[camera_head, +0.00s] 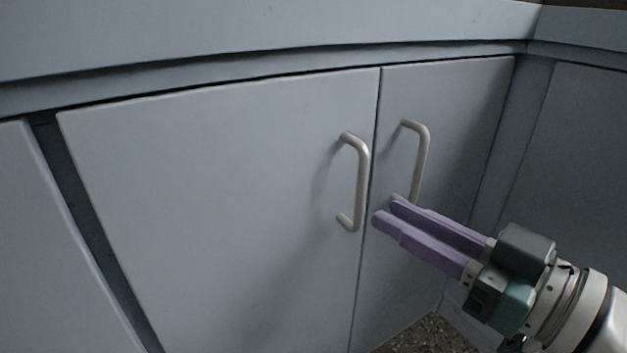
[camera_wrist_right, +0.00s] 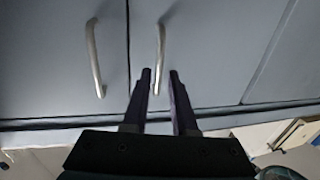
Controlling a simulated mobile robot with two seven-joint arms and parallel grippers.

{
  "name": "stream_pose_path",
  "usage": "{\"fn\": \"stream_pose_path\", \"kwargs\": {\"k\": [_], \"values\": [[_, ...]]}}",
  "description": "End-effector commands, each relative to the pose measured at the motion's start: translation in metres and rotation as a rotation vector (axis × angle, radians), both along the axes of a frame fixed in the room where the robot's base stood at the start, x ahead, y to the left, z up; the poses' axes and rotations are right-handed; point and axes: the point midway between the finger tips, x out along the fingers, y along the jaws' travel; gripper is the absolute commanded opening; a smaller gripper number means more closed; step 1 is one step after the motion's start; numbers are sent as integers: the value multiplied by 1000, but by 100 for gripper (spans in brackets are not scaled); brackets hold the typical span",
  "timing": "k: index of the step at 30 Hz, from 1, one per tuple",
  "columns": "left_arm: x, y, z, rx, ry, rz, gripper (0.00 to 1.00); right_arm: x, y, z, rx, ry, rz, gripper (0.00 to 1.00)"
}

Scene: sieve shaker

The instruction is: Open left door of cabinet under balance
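The left door (camera_head: 220,190) of the cabinet is closed and has a pale bar handle (camera_head: 361,182) near its right edge. My right gripper (camera_head: 386,212) has purple fingers and comes in from the lower right. Its tips are just right of the lower end of that handle, in front of the narrower right door (camera_head: 450,130). In the right wrist view, which looks upside down, the fingers (camera_wrist_right: 160,73) are parted and empty. The left door's handle (camera_wrist_right: 160,42) shows beyond the gap between them. I cannot tell whether they touch it. My left gripper is not in view.
The right door's handle (camera_head: 420,160) is close behind my right fingers. The counter edge (camera_head: 280,30) runs above the doors. Another cabinet front (camera_head: 580,170) stands at an angle on the right. Speckled floor (camera_head: 425,335) shows below.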

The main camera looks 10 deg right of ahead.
Motion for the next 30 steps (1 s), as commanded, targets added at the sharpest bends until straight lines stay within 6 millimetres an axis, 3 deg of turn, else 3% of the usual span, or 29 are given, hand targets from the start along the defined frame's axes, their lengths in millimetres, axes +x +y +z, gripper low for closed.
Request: {"fn": "stream_pose_path", "kwargs": {"k": [3, 9, 20, 27, 30], "values": [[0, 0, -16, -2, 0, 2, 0, 21, 13, -3, 4, -5, 0, 26], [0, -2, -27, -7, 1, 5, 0, 44, 27, -2, 1, -1, 0, 26], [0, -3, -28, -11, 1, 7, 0, 51, 31, 0, -1, 2, 0, 26], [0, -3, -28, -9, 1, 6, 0, 51, 31, 0, -1, 2, 0, 1], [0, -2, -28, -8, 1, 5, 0, 51, 31, 0, -1, 2, 0, 0]]}}
